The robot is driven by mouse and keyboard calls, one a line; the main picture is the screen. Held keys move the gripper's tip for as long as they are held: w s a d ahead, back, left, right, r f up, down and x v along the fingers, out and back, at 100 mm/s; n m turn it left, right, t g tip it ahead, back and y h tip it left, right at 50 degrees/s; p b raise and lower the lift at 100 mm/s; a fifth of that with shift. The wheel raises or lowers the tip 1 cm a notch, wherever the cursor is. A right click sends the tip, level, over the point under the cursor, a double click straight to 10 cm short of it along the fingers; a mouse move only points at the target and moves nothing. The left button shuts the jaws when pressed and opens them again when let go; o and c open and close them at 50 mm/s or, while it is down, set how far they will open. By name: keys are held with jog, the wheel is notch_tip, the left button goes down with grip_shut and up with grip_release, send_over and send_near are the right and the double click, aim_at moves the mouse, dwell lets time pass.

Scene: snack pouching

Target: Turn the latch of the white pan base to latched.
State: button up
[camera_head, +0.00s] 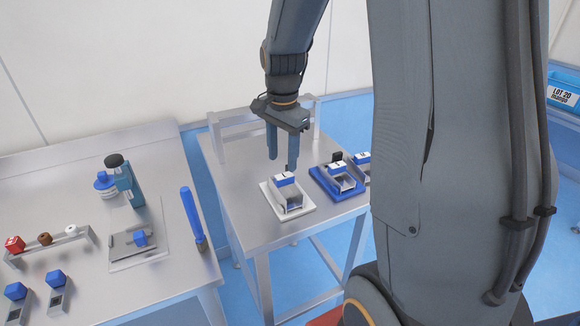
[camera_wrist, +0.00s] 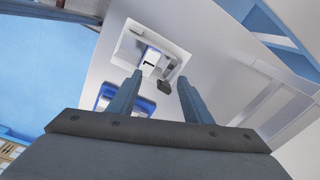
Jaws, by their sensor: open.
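The white pan base (camera_head: 299,212) lies on the metal table, with a metal tray part and a blue-and-white block on it. Its latch seems to be the small dark piece at its far edge; in the wrist view this dark latch (camera_wrist: 164,87) shows between my fingertips. My gripper (camera_head: 282,161) points down above the far edge of the white base, its two fingers apart with nothing held. The wrist view shows the same open gripper (camera_wrist: 159,79) and the white base (camera_wrist: 124,46) beyond the fingertips. I cannot tell the latch's exact turn or whether a finger touches it.
A blue pan base (camera_head: 349,194) with its own dark piece (camera_head: 337,156) stands close to the right, with another unit beyond it. A raised metal frame (camera_head: 216,135) stands along the table's back. The left table holds a bottle (camera_head: 105,184), a blue-handled brush (camera_head: 188,208) and several small blocks.

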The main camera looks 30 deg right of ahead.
jog(key=w+d+m, duration=0.1)
jog(key=d+m, duration=0.1)
jog(key=w+d+m, duration=0.2)
jog(key=m, duration=0.1)
jog(key=shift+w+g, duration=0.25)
jog(key=shift+g, duration=0.15)
jog(key=shift+f+m, duration=0.2)
jog(key=shift+m, duration=0.1)
notch_tip(320, 180, down, 7)
jog(key=shift+f+p, duration=0.2)
jog(key=shift+p, duration=0.85)
